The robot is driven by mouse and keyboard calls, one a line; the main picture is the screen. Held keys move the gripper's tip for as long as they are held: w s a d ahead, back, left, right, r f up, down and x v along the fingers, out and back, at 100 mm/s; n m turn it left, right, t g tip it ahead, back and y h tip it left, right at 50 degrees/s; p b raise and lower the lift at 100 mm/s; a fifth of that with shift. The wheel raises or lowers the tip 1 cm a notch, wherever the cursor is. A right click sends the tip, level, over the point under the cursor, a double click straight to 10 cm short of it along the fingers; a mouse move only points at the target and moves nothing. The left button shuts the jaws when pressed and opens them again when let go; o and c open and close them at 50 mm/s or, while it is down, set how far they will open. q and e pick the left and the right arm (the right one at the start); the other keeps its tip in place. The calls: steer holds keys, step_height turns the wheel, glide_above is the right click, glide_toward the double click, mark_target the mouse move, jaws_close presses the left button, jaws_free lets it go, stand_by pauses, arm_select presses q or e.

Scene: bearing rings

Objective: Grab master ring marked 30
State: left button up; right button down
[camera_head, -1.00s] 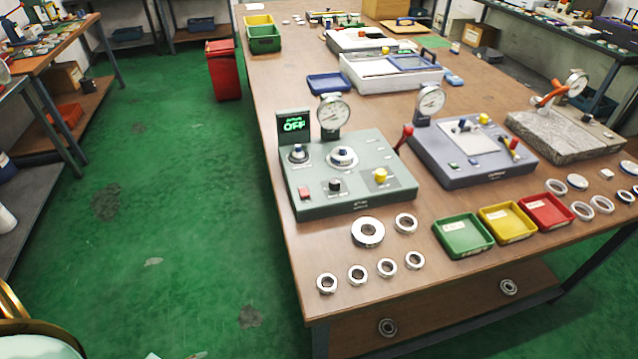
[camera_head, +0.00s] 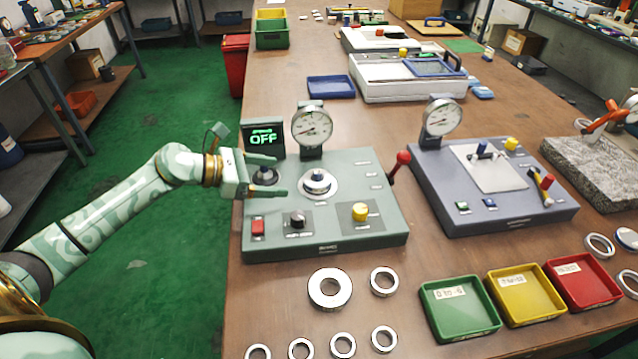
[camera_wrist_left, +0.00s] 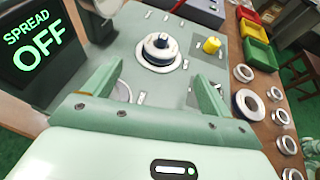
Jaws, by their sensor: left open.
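No number 30 is legible on any ring, so I cannot tell which one is the master ring. My left gripper (camera_head: 280,176) is open over the left part of the green gauge station (camera_head: 345,238). Its fingers lie either side of a dark round piece (camera_head: 264,176) there, which they partly hide. In the left wrist view the open fingers (camera_wrist_left: 153,80) point at the station. A silver ring piece with a blue centre (camera_head: 318,183) sits to their right. A wide ring (camera_head: 330,306) and a smaller ring (camera_head: 384,282) lie on the table in front. My right gripper is not in view.
The station's display (camera_head: 263,140) reads OFF and stands close behind the gripper. A dial gauge (camera_head: 312,127) and a red-knobbed lever (camera_head: 400,168) rise nearby. Green (camera_head: 459,333), yellow (camera_head: 526,318) and red (camera_head: 583,304) trays stand at right. Several small rings lie at the front.

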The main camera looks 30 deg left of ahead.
mark_target(307, 180)
arm_select(q)
steer(key=x, duration=0.3)
steer(key=shift+w+d+f, duration=0.1)
steer(key=shift+w+f, duration=0.05)
steer(key=shift+w, duration=0.05)
steer(key=b+x, duration=0.1)
steer(key=x, duration=0.4)
steer(key=shift+d+f+b, duration=0.15)
steer(key=shift+b, duration=0.2)
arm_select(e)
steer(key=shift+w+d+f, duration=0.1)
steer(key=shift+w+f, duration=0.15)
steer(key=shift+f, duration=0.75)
arm_select(q)
steer(key=c, duration=1.2)
steer(key=shift+c, duration=0.8)
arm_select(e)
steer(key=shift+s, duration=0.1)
arm_select(q)
steer(key=shift+r, duration=0.25)
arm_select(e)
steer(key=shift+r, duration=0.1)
